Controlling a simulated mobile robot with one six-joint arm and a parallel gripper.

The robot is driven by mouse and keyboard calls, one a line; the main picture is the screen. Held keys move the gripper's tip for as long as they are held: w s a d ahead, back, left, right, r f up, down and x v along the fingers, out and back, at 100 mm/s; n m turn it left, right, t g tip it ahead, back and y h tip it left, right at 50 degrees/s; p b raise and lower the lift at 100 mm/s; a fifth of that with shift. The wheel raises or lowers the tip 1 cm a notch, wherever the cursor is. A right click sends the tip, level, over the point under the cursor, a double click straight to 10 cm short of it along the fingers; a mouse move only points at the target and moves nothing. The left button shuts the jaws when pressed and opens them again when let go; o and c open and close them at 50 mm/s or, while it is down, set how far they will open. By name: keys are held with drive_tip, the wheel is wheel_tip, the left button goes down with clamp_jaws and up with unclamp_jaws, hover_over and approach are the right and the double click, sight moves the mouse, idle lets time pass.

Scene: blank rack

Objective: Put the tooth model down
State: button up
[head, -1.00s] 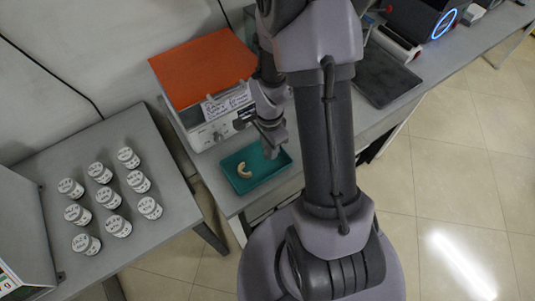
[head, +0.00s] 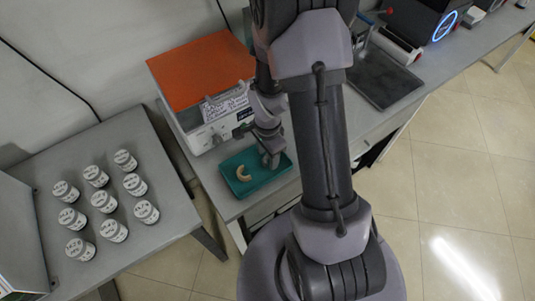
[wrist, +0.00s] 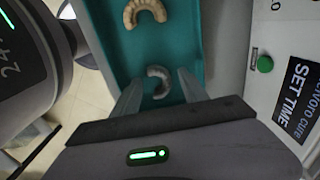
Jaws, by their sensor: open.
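A teal tray (head: 262,181) lies on the bench in the head view; its floor also shows in the wrist view (wrist: 187,40). A beige, horseshoe-shaped tooth model (head: 243,172) rests in its left part. It is at the top of the wrist view (wrist: 145,12). A second, greyish-white tooth model (wrist: 158,82) shows in the wrist view between my fingertips, at the tray; I cannot make it out in the head view. My gripper (head: 270,160) is low over the tray's right part. Its fingers (wrist: 160,88) are open, either side of the greyish model, with gaps visible.
A white device with an orange lid (head: 203,68) stands just behind the tray. Several labelled white jars (head: 103,201) stand on the grey table at left. A dark flat tray (head: 384,77) lies further right on the bench.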

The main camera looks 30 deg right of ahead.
wheel_tip(320, 180, up, 20)
drive_tip(key=a+f+n+t+p, duration=0.1)
drive_tip(key=a+n+p, duration=0.15)
drive_tip(key=p, duration=0.25)
drive_tip(key=s+a+r+n+t+y, duration=0.1)
drive_tip(key=s+a+r+n+t, duration=0.1)
drive_tip(key=s+a+r+n, duration=0.3)
drive_tip(key=s+a+r+n+t+y, duration=0.1)
drive_tip(key=s+a+r+n, duration=0.4)
drive_tip(key=r, duration=0.7)
drive_tip(key=shift+s+a+t, duration=0.65)
drive_tip(key=shift+a+t, duration=0.2)
drive_tip(key=shift+t, duration=0.05)
